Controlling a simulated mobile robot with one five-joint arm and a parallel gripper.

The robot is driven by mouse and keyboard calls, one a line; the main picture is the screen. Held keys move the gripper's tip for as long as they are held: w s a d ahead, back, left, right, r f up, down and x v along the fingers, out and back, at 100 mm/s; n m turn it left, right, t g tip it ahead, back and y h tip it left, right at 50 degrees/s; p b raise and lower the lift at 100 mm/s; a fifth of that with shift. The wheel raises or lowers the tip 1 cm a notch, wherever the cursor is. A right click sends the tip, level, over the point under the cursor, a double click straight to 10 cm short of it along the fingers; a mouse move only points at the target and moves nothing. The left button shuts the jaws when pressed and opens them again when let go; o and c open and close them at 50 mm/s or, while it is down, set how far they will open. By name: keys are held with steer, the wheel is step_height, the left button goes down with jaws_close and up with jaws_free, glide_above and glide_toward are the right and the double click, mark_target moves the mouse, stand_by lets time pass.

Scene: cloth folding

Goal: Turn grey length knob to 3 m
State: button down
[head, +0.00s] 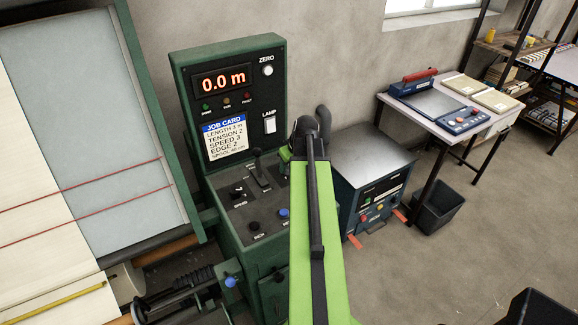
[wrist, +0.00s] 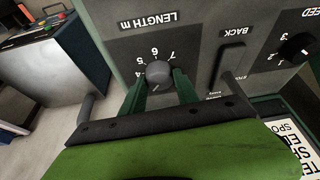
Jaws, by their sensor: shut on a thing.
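The grey length knob (wrist: 158,73) sits on the dark panel under the upside-down label LENGTH m in the wrist view. Digits 4 to 7 show around its far side; the near side of its scale is partly hidden. I cannot tell for certain which number its pointer faces. My gripper (wrist: 159,82) is shut on the knob, one green finger on each side. In the head view my green arm hides the knob. The control console (head: 183,110) is green, with a display (head: 222,79) reading 0.0 m. The job card (head: 225,138) reads length 3 m.
A black lever labelled BACK (wrist: 228,65) stands close to the right of my gripper in the wrist view, with the speed knob (wrist: 295,46) beyond it. In the head view a blue knob (head: 284,212) is beside my arm. A grey metal cabinet (head: 372,160) stands right of the console.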

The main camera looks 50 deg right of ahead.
steer(key=shift+m, duration=0.3)
stand_by(0.4)
steer(key=c, duration=0.9)
jaws_free()
steer(key=shift+r, duration=0.1)
steer(key=p+v, duration=1.6)
steer(key=v, duration=0.1)
steer(key=shift+a+r, duration=0.15)
steer(key=shift+a, duration=0.05)
